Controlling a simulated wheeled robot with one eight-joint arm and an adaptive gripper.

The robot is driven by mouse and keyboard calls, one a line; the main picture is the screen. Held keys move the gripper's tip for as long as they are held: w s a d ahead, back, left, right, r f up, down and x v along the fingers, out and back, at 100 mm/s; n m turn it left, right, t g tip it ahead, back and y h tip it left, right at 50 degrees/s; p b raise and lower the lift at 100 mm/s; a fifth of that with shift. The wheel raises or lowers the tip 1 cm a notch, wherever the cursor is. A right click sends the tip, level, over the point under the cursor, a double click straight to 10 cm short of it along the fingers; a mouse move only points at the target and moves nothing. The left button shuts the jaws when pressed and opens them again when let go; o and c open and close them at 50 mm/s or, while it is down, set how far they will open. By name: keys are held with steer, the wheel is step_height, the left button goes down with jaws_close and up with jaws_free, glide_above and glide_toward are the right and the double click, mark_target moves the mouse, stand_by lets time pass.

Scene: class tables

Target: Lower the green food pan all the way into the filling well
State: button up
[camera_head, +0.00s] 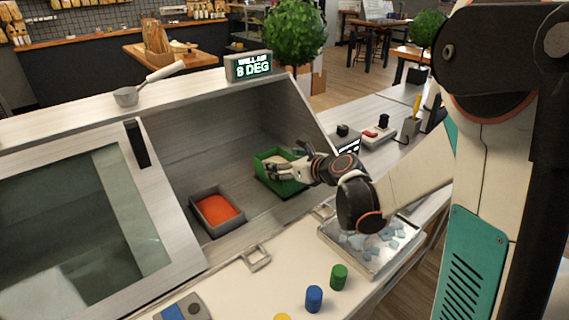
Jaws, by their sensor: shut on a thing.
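The green food pan (282,187) is in the recessed grey filling well (232,150), toward its right side. It has a green rim and holds pale contents. My gripper (275,168) reaches in from the right and is shut on the pan at its right side. The fingers cover part of the pan's rim and inside. The pan looks roughly level. Its underside is hidden, so I cannot tell whether it hangs, rests or sits partly in an opening.
A grey pan of orange filling (216,208) is left of the green pan. A sloped glass cover (90,220) is at left. A tray of ice (372,245) lies below my arm. Blue (314,298) and green (339,277) cylinders stand in front. A display (249,67) reads 8 DEG.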

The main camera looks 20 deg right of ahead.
steer(key=shift+f+b, duration=0.7)
steer(key=shift+f, duration=1.35)
stand_by(1.2)
steer(key=o, duration=2.1)
steer(key=v, duration=1.2)
